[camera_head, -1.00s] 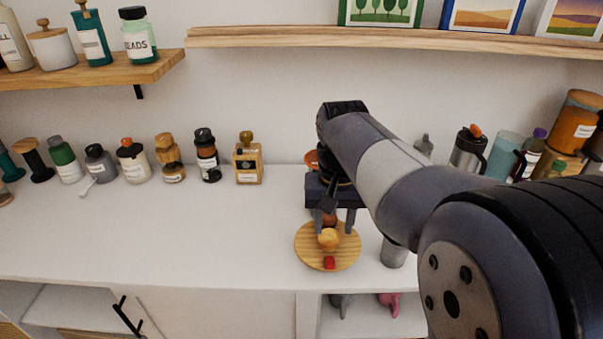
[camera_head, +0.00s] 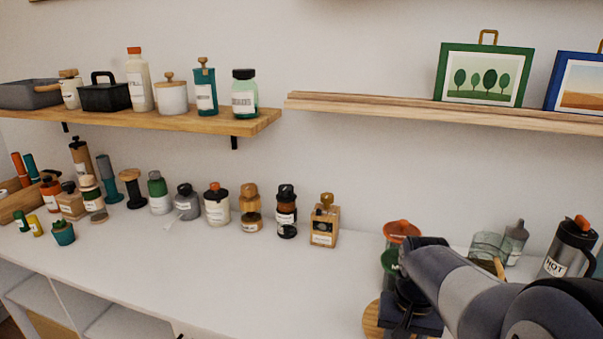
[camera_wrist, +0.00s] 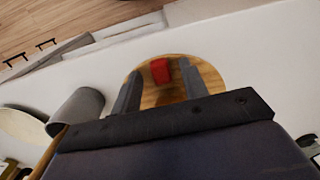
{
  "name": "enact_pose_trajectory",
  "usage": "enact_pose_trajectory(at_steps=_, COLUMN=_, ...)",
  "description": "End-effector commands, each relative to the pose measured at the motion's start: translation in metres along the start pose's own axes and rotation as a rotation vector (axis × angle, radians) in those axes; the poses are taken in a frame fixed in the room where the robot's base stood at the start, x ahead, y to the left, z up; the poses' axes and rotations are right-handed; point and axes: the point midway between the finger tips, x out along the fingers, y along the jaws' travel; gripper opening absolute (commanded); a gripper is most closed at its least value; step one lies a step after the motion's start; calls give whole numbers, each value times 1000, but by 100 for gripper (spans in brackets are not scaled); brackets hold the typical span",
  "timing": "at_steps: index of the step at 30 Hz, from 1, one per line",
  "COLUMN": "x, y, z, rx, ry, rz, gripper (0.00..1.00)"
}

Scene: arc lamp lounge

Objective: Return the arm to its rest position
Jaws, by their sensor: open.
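My arm reaches in at the lower right of the head view, and its wrist end is over a round wooden board (camera_head: 371,318). My gripper (camera_wrist: 159,72) shows in the wrist view with its two grey fingers apart and nothing held between them. A small red block (camera_wrist: 160,71) lies on the round board (camera_wrist: 215,80), seen between the fingertips. The fingertips are hidden in the head view by the bottom edge. I cannot tell how high the fingers are above the board.
Several bottles line the counter's back to the left. A wall shelf (camera_head: 430,107) is above. The counter's middle (camera_head: 270,285) is clear.

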Motion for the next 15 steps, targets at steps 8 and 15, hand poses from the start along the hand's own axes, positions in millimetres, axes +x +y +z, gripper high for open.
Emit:
enact_pose_trajectory(at_steps=8, x=-3, y=-2, z=0, rx=17, ry=0, rz=0, gripper=42)
enact_pose_trajectory(at_steps=15, x=-42, y=-2, z=-1, rx=20, ry=5, rz=-1, gripper=42)
